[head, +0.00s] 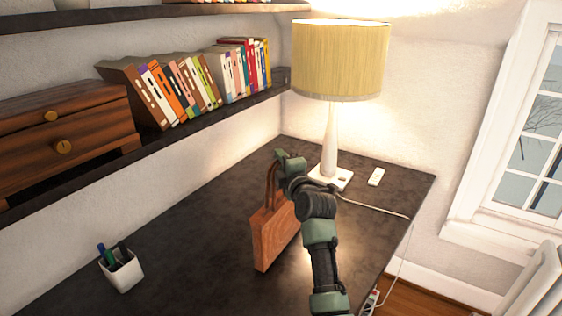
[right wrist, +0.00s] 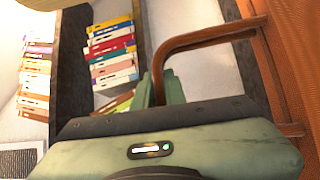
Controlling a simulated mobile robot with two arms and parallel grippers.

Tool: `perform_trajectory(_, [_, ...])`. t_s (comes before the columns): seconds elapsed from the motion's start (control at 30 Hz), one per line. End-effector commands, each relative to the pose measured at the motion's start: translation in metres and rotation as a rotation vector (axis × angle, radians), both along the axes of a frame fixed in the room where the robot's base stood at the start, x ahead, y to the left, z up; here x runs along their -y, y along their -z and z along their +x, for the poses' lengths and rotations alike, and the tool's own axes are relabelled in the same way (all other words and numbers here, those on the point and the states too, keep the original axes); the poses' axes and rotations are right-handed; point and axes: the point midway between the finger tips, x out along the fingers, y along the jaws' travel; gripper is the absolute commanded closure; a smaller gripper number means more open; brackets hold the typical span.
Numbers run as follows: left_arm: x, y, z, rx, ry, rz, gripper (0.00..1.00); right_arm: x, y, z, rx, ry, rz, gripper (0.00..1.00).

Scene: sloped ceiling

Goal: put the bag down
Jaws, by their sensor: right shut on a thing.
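The bag (head: 272,238) is a slim, orange-brown, box-like bag with an upright brown handle. It hangs upright at or just above the dark desk (head: 190,245); I cannot tell whether its bottom touches. My right gripper (head: 283,162) is shut on the top of the handle. In the right wrist view the handle (right wrist: 200,38) curves in front of the green fingers (right wrist: 160,92), and the bag's side (right wrist: 297,60) fills the right edge. My forearm hides part of the bag's right side in the head view. My left gripper is not in view.
A lamp (head: 331,140) with a yellow shade stands behind my gripper, beside a small white object (head: 376,177). Its cord (head: 375,208) crosses the desk's right edge. A white pen cup (head: 121,272) stands front left. Shelves with books (head: 185,85) overhang the left. The desk between cup and bag is clear.

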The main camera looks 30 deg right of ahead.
Motion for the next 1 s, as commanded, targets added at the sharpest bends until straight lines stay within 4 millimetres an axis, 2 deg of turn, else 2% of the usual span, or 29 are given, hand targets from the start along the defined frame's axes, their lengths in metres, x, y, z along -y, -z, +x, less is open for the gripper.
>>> perform_trajectory(0.53, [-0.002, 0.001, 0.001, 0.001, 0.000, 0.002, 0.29, 0.001, 0.010, 0.000, 0.012, 0.003, -0.004, 1.00])
perform_trajectory(0.57, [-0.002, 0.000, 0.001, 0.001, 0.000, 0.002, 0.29, 0.000, 0.014, 0.000, 0.003, 0.002, -0.001, 0.80])
perform_trajectory(0.6, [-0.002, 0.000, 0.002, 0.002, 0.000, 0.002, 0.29, 0.000, 0.014, 0.000, 0.002, 0.002, 0.000, 0.69])
perform_trajectory(0.63, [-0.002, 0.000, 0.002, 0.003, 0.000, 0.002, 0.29, 0.000, 0.014, 0.000, 0.002, 0.002, 0.000, 0.66])
perform_trajectory(1.0, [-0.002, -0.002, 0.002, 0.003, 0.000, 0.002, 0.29, 0.000, 0.010, -0.001, 0.003, 0.002, 0.002, 0.66])
